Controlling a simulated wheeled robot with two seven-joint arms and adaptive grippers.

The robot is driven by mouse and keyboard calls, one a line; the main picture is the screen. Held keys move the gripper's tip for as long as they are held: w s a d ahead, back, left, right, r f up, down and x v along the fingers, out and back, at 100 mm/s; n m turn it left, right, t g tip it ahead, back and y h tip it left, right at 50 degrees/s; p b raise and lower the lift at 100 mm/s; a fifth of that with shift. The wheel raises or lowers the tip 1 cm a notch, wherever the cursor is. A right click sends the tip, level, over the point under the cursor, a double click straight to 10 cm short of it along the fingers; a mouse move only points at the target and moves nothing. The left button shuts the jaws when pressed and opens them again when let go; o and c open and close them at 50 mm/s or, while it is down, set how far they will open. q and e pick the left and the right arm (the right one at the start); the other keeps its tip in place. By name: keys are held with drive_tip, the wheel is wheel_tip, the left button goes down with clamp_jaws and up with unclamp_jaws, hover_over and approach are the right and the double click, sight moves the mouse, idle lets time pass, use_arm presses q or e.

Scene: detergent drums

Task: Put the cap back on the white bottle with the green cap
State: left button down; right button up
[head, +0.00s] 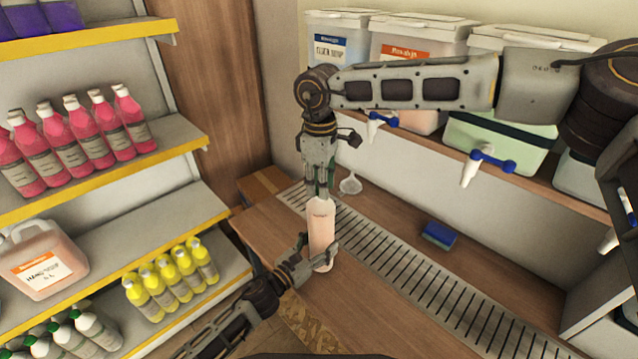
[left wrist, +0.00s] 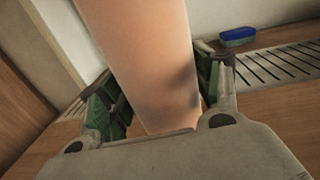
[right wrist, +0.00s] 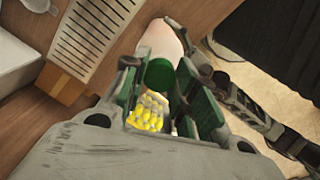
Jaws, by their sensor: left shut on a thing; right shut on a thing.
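The bottle (head: 321,225) stands upright on the wooden counter and looks pale pinkish white. My left gripper (head: 318,257) is shut around its lower body; the left wrist view shows the bottle (left wrist: 145,60) between both fingers. My right gripper (head: 319,190) points down directly above the bottle's top. In the right wrist view the green cap (right wrist: 159,74) is held between its fingers, with the bottle (right wrist: 160,42) just beyond it. The fingers hide the bottle's neck, so I cannot tell whether the cap touches it.
A slotted metal drain strip (head: 400,262) runs along the counter, with a blue sponge (head: 439,235) and a clear funnel (head: 350,184) nearby. Drums with taps (head: 470,168) stand on the shelf above. Shelves at left hold pink bottles (head: 75,145) and yellow bottles (head: 172,277).

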drive_tip(key=shift+w+d+r, duration=0.1)
drive_tip(key=shift+w, duration=0.15)
idle(0.4)
drive_tip(key=o, duration=0.7)
drive_tip(key=shift+s+r, duration=0.1)
drive_tip(key=shift+r, duration=2.15)
drive_tip(key=shift+n, duration=0.3)
drive_tip(key=shift+c, duration=0.3)
